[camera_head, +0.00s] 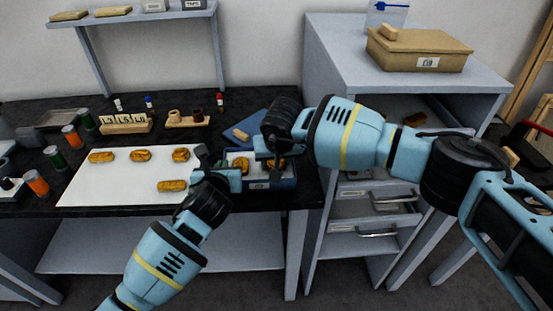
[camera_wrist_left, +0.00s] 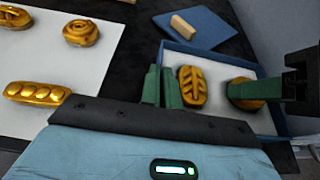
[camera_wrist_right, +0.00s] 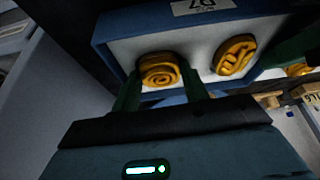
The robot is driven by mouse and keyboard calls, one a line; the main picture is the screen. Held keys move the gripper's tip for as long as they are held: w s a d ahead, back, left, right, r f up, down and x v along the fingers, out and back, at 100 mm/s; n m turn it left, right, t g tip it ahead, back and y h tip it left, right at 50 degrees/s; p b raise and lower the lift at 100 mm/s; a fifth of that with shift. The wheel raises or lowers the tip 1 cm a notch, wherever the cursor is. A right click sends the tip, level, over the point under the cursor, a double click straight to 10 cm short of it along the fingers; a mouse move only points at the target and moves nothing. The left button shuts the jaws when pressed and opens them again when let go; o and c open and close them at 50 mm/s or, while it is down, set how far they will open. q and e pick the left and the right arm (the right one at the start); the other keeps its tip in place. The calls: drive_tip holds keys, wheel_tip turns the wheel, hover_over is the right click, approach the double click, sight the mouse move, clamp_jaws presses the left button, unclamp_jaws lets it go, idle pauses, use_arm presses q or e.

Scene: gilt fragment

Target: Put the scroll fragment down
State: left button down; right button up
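The gilt scroll fragment (camera_wrist_right: 160,70) is a gold spiral piece inside the blue, white-lined tray (camera_wrist_right: 115,28); it also shows in the left wrist view (camera_wrist_left: 245,98). My right gripper (camera_wrist_right: 161,88) has its fingers against both sides of the scroll, at or just above the tray's lining. A second gold fragment with a leaf pattern (camera_wrist_left: 192,85) lies beside it in the tray. My left gripper (camera_wrist_left: 161,85) has its fingers almost together and empty, just left of the leaf fragment. In the head view the arms partly hide the tray (camera_head: 260,187).
A white mat (camera_head: 110,185) with several gold fragments lies left of the tray. A blue pad (camera_wrist_left: 205,25) with a small tan block is behind it. Bottles and a labelled wooden rack (camera_head: 125,125) stand farther back. A drawer cabinet (camera_head: 365,210) stands to the right.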

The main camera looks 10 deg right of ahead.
use_arm(q)
drive_tip(key=shift+d, duration=0.1)
use_arm(e)
drive_tip(key=shift+o, duration=0.6)
drive_tip(key=shift+s+d+f, duration=0.15)
drive_tip(key=shift+s+f, duration=0.1)
drive_tip(key=shift+f, duration=0.55)
drive_tip(key=shift+r, duration=0.45)
use_arm(q)
drive_tip(key=shift+w, duration=0.15)
use_arm(e)
drive_tip(key=shift+o, duration=0.4)
drive_tip(key=w+v, duration=0.1)
drive_tip(key=v, duration=1.1)
drive_tip(key=shift+s+r, duration=0.2)
drive_tip(key=shift+r, duration=0.3)
use_arm(q)
drive_tip(key=c, duration=2.1)
unclamp_jaws()
drive_tip(key=shift+f, duration=0.1)
drive_tip(key=o, duration=0.5)
drive_tip(key=shift+o, duration=0.2)
drive_tip(key=v, duration=1.2)
drive_tip(key=shift+f, duration=0.1)
use_arm(e)
drive_tip(key=shift+f, duration=0.1)
